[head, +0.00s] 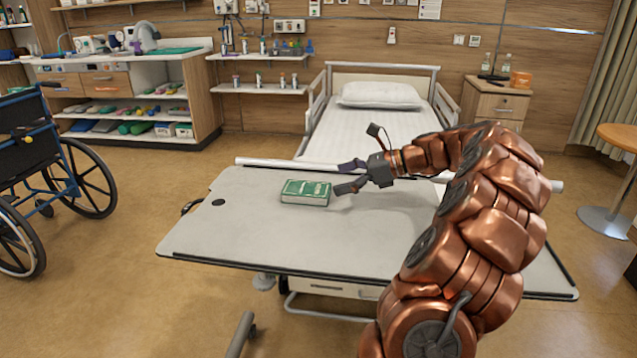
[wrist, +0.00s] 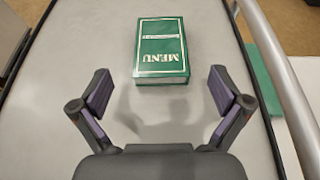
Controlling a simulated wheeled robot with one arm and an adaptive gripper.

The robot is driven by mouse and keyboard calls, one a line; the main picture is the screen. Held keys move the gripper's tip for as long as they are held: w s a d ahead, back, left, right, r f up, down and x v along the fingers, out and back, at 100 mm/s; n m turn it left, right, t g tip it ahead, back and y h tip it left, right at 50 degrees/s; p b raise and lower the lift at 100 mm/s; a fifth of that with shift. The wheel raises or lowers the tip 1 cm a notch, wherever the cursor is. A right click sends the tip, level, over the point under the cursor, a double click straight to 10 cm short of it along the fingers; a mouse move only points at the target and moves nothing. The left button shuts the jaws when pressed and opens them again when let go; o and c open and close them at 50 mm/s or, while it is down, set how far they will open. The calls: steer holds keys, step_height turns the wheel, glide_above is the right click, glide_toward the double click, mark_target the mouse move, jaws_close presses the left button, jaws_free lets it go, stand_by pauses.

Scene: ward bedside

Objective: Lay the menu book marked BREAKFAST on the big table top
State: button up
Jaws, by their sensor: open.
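A green menu book (head: 306,192) lies flat on the big grey table top (head: 240,236), left of its middle. In the wrist view the book (wrist: 161,50) shows the word MENU upside down; the smaller line on its cover is too small to read. My gripper (head: 346,177) is open and empty, just right of the book in the head view. In the wrist view my gripper (wrist: 162,92) has its fingers spread on either side below the book, with the book ahead of them and not touched.
A bed (head: 372,120) with a white pillow stands behind the table. A wheelchair (head: 45,170) is at the left. A bedside cabinet (head: 497,103) with bottles and an orange box is at the back right. The table top around the book is mostly bare.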

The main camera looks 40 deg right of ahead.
steer(key=shift+v, duration=1.55)
